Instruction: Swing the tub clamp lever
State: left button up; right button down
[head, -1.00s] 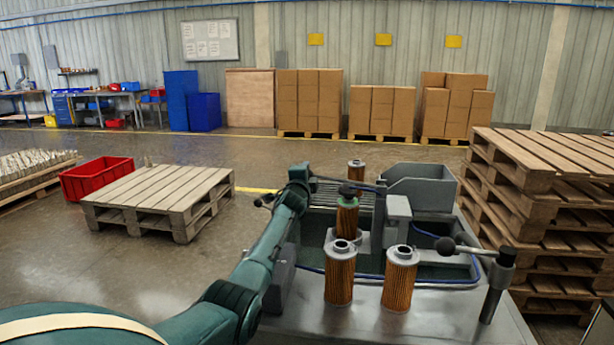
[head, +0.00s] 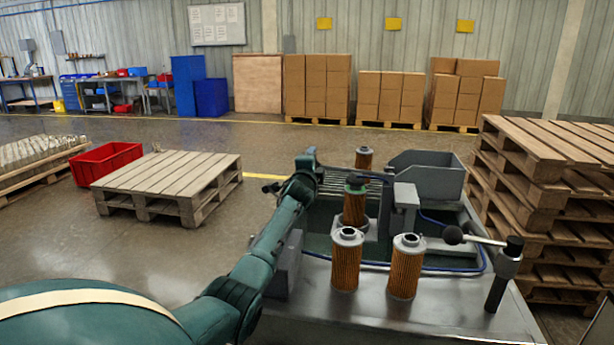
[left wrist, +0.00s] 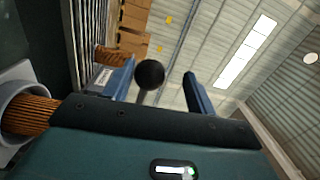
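In the left wrist view, a black ball knob (left wrist: 150,74) on a short light stem sits between the two fingers of my left gripper (left wrist: 160,86). The fingers are apart, with space visible around the knob. In the head view, my left gripper is largely hidden behind my teal arm, beside the left side of the grey tub (head: 437,176). A small dark knob (head: 268,188) shows left of my arm; I cannot tell if it is the same one. Another lever with a black ball (head: 453,235) sits on a post at right. My right gripper is out of view.
Two filter cartridges (head: 347,265) (head: 406,268) stand on the metal bench front. One with a green top (head: 354,205) stands in a cup in the tub; another (head: 364,158) is behind. Stacked pallets (head: 540,180) stand close at right. A low pallet (head: 165,180) is at left.

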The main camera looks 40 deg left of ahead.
pick_arm(q)
jog(key=v, duration=1.1)
jog(key=shift+s+d+p, duration=0.2)
jog(key=shift+s+p, duration=0.05)
jog(key=shift+p, duration=0.2)
